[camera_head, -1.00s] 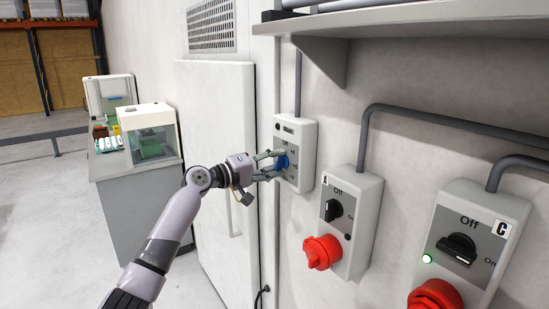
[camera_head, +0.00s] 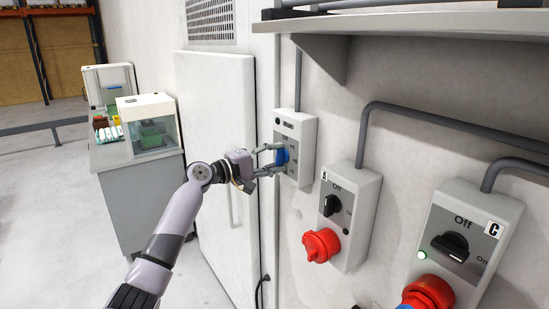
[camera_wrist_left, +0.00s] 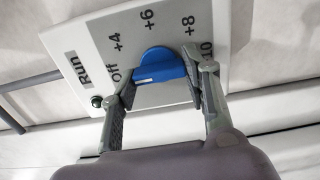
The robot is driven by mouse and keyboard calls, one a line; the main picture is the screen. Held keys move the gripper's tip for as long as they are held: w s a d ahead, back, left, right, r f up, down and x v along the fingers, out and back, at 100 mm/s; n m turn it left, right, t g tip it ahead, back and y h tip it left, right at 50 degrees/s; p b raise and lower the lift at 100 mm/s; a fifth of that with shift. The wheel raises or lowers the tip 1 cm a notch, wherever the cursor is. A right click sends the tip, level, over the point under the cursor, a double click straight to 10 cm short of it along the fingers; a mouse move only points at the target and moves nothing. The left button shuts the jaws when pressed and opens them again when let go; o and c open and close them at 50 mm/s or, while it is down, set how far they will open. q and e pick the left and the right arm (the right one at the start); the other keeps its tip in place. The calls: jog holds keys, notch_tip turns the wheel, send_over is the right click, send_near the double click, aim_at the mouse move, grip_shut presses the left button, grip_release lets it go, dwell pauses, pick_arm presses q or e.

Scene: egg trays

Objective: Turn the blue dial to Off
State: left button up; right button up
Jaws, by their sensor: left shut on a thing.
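The blue dial (camera_head: 281,157) is on the panel of a grey wall box (camera_head: 308,135). In the left wrist view the dial (camera_wrist_left: 158,66) has a white line near its left end, pointing about toward the "Off" print, which a finger partly covers. Other marks on the panel (camera_wrist_left: 100,48) read Run, +4, +6, +8 and 10. My left gripper (camera_head: 268,159) is at the dial. In the left wrist view its fingers (camera_wrist_left: 163,82) sit at the dial's two ends, shut on it. My right gripper is not in view.
To the right are switch box A (camera_head: 370,190) and switch box C (camera_head: 505,208), with red round parts below their black knobs. A shelf (camera_head: 420,22) juts out above. A white door (camera_head: 215,125) and a grey counter (camera_head: 140,205) are to the left.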

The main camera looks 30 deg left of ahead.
pick_arm(q)
jog(key=o, duration=1.2)
jog(key=shift+c, duration=0.2)
jog(key=v, duration=1.2)
